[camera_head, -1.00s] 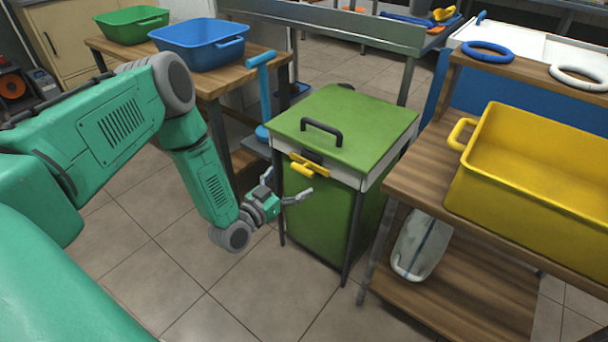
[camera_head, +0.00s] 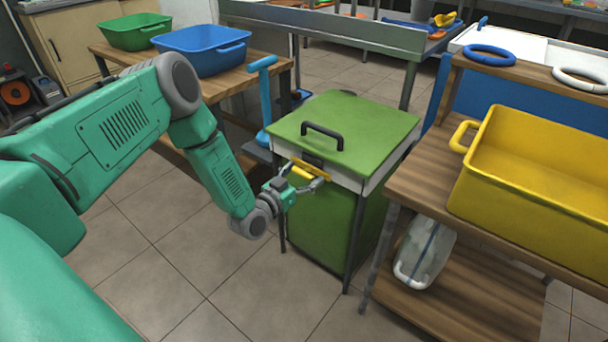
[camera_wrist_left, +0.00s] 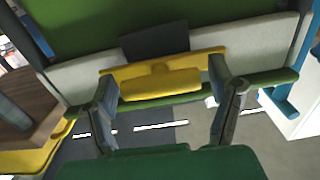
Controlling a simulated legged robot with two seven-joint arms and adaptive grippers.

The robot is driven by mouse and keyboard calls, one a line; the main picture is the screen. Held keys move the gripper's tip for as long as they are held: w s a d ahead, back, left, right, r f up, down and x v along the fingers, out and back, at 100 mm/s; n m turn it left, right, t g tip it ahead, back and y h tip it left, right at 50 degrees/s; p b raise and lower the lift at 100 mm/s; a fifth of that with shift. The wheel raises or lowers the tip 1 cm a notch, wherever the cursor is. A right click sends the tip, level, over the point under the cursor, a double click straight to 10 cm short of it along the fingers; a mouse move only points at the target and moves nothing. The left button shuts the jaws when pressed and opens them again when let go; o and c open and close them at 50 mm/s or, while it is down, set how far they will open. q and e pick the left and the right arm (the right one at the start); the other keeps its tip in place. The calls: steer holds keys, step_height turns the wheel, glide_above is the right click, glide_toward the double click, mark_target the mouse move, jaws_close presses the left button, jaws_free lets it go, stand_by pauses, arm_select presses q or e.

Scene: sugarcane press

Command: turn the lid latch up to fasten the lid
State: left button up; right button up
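The green box (camera_head: 320,215) stands on the floor with its green lid (camera_head: 350,130) down flat; the lid has a black handle (camera_head: 322,130). The yellow lid latch (camera_head: 310,170) is on the front, below a dark plate. In the left wrist view, the latch (camera_wrist_left: 160,82) has a long bar above a shorter yellow piece. My left gripper (camera_head: 306,180) is at the latch. In the left wrist view, its two fingers (camera_wrist_left: 165,105) are apart, one on either side of the shorter piece; contact cannot be told. My right gripper is not in view.
A wooden table with a yellow tub (camera_head: 540,180) stands close on the right. A wooden table with a blue tub (camera_head: 203,50) and a green tub (camera_head: 134,32) stands at back left. A blue T-handled tool (camera_head: 264,95) is left of the box. Floor in front is clear.

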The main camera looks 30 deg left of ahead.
arm_select(q)
steer(key=shift+m, duration=0.3)
steer(key=m+p, duration=0.2)
steer(key=m, duration=0.2)
steer(key=shift+p, duration=0.35)
steer(key=m+p, duration=0.1)
steer(key=m, duration=0.3)
steer(key=shift+m+p, duration=0.3)
steer(key=shift+m, duration=0.1)
steer(key=m, duration=0.4)
steer(key=shift+d+f+m+p, duration=0.1)
steer(key=shift+m+p, duration=0.2)
steer(key=shift+p, duration=0.1)
steer(key=shift+s+m, duration=0.1)
steer(key=shift+m, duration=1.8)
steer(key=shift+f, duration=0.15)
steer(key=o, duration=1.2)
steer(key=shift+c, duration=0.2)
